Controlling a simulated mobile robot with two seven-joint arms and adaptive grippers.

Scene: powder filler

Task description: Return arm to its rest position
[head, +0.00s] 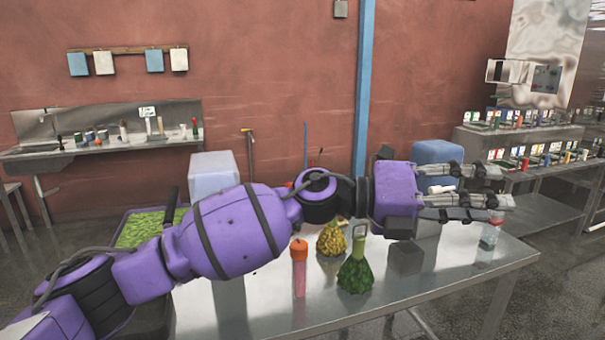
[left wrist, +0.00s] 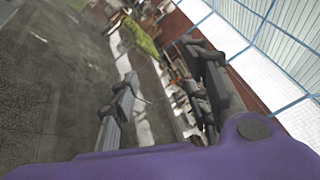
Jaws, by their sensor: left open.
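My left arm reaches across the head view from the lower left, above the metal table (head: 445,295). The gripper is over the right part of the table, near a small clear bottle (head: 491,235) that stands below the fingertips. A small white piece shows between the fingers near the palm; I cannot tell whether it is part of the gripper. In the left wrist view the spread fingers (left wrist: 160,68) also show, with nothing held at their tips. My right gripper is in neither view.
On the table stand a pink bottle with an orange cap (head: 299,272), a yellow textured sack (head: 331,240), a green one (head: 355,274) and a dark grey block (head: 405,258). A tray of green material (head: 140,229) is partly behind my arm. Shelves (head: 520,139) stand at right.

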